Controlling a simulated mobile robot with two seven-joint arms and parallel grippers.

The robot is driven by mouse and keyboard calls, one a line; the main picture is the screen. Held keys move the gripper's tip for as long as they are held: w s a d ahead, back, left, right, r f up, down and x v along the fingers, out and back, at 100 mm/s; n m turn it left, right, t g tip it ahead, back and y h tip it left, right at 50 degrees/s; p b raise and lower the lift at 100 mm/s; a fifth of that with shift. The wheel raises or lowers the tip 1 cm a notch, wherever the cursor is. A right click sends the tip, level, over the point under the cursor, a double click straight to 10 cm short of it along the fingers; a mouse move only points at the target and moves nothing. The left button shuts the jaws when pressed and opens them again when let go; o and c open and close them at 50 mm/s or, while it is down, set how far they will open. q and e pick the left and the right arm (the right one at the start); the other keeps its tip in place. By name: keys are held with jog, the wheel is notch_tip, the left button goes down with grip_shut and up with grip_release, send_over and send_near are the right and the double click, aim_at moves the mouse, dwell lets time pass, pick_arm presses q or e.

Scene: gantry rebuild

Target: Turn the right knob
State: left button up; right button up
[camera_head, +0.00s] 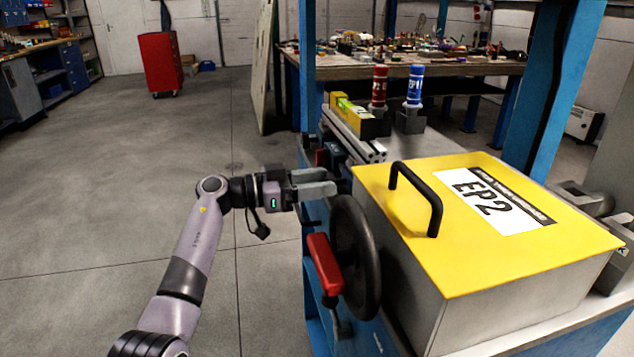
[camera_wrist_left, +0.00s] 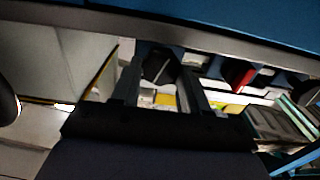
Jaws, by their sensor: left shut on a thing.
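My left gripper (camera_head: 333,181) reaches in from the left to the front edge of the workbench, just above the black handwheel (camera_head: 354,250). In the left wrist view, a dark knob (camera_wrist_left: 158,66) sits between the two fingertips of the left gripper (camera_wrist_left: 163,70), on the bench's front side. The gripper is shut on this knob. In the head view the knob is hidden by the fingers. A red part (camera_wrist_left: 238,75) shows to the right of the fingers in the wrist view. My right gripper is not in view.
A yellow-lidded box (camera_head: 430,215) marked EP2 stands on the bench, right of the handwheel. A red-handled part (camera_head: 325,264) sticks out beside the wheel. Metal profiles (camera_head: 360,140) and two bottles (camera_head: 414,86) stand behind.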

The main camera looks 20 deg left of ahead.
pick_arm(q)
jog(key=r+p, duration=0.1)
jog(key=p, duration=0.2)
jog(key=shift+d+m, duration=0.1)
jog(key=shift+m, duration=0.3)
jog(key=m+p, duration=0.1)
jog(key=p, duration=0.2)
jog(key=shift+f, duration=0.2)
jog(key=m, duration=0.4)
jog(key=shift+f, duration=0.3)
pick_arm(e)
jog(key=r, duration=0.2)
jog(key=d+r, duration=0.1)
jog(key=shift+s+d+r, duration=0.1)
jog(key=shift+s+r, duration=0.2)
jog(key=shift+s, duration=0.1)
pick_arm(q)
jog(key=o, duration=1)
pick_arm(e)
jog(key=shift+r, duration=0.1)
pick_arm(q)
jog(key=shift+n, duration=0.4)
